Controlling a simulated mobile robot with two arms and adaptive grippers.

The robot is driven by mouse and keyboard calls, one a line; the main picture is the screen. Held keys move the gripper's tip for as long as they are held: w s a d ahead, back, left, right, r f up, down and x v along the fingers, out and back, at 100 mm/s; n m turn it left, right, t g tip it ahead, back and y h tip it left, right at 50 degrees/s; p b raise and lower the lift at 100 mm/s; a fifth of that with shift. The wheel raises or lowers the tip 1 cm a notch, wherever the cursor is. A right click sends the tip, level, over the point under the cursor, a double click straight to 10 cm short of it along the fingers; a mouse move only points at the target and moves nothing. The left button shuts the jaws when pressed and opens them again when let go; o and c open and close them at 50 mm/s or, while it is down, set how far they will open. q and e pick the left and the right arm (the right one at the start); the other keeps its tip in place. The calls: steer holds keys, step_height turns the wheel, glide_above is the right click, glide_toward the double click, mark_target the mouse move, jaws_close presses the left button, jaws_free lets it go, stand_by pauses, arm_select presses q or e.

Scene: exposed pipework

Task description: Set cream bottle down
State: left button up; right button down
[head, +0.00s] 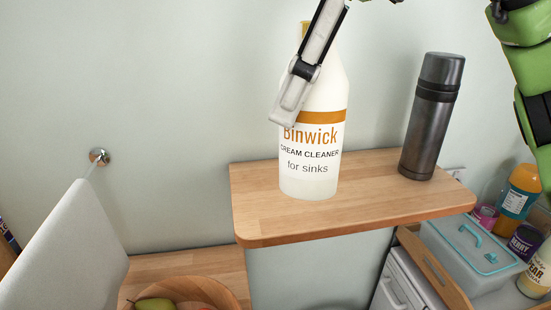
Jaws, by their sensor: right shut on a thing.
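The cream bottle (312,180) is white with an orange band and reads "Binwick cream cleaner for sinks". It is upright over the left-middle part of a wooden shelf (375,208). Its base is at or very close to the shelf top; I cannot tell whether it touches. My right gripper (294,100) comes down from above and is shut on the bottle's upper body. One finger shows across its front left; the other is hidden. My left gripper is out of view.
A dark grey flask (432,118) stands on the shelf to the right of the bottle. A wooden bowl with a pear (155,304) sits lower left. A lidded box (470,245) and several containers are lower right. Shelf room is clear left of the bottle.

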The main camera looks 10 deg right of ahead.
steer(key=w+f+p, duration=0.3)
steer(key=w+f, duration=0.8)
steer(key=shift+a+f+p, duration=0.2)
steer(key=shift+f+p, duration=0.05)
steer(key=shift+p, duration=0.15)
steer(key=shift+a+f, duration=0.1)
steer(key=shift+f, duration=0.05)
steer(key=c, duration=1.5)
jaws_free()
steer(key=shift+s, duration=0.1)
